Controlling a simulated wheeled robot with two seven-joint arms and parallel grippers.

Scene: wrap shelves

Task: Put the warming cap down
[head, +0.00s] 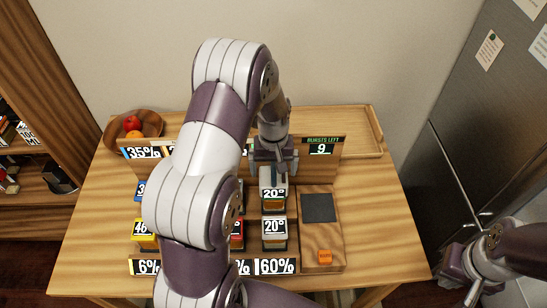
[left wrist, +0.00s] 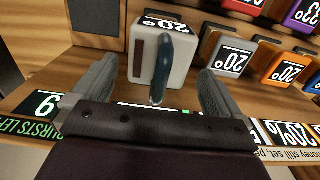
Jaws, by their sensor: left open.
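The warming cap looks like a white block with a blue-grey upright handle. In the left wrist view the cap (left wrist: 183,60) sits between my left gripper's (left wrist: 158,98) two spread fingers, with a gap on each side. In the head view my left gripper (head: 273,168) is above the rack's upper right place, and the pale cap (head: 267,181) shows just under it, partly hidden. A "20°" label shows on or beside the cap. My right gripper (head: 463,284) is at the lower right, off the table; its jaw opening is unclear.
A "bursts left 9" sign (head: 321,147) stands behind. A fruit bowl (head: 149,123) is back left. My left arm hides the rack's middle. The table's right side is clear.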

